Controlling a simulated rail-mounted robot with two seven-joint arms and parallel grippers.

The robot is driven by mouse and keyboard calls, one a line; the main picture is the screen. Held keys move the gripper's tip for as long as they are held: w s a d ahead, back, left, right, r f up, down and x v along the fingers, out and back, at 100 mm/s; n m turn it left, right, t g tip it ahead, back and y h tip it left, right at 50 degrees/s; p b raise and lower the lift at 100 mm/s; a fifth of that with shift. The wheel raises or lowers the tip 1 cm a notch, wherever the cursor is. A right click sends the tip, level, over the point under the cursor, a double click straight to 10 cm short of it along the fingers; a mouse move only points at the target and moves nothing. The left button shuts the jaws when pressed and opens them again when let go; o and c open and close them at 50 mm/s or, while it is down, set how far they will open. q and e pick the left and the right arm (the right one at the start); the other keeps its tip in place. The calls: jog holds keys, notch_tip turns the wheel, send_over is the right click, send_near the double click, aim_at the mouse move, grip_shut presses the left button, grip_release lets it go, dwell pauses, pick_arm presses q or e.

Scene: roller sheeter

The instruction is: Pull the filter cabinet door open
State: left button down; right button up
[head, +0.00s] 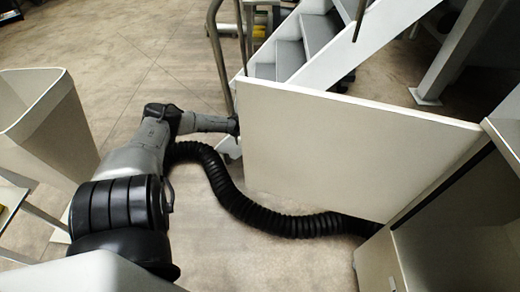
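The filter cabinet door (345,145) is a flat, pale panel. It stands swung out from the cabinet (455,235) at the right, and a dark opening shows between them. My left arm comes in from the left and reaches to the door's far left edge. Only a small dark part of my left gripper (236,126) shows at that edge; its fingers are hidden or too small to make out. I cannot tell whether it touches the door, and no handle is visible. My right gripper is not in view.
A black corrugated hose (260,218) runs across the floor beneath the door to the cabinet. Grey stairs (300,50) with a metal rail (219,50) stand behind the door. A pale open bin (45,120) is at the left. Tiled floor lies clear behind my arm.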

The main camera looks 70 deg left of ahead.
pick_arm(q)
jog(key=shift+w+a, duration=0.15)
dwell(0.3)
jog(key=c, duration=1.2)
grip_release()
jog(key=shift+w, duration=0.1)
jog(key=shift+o, duration=0.2)
jog(key=b+v, duration=0.6)
jog(key=v, duration=0.7)
jog(key=shift+a+b, duration=0.3)
jog(key=shift+b, duration=0.05)
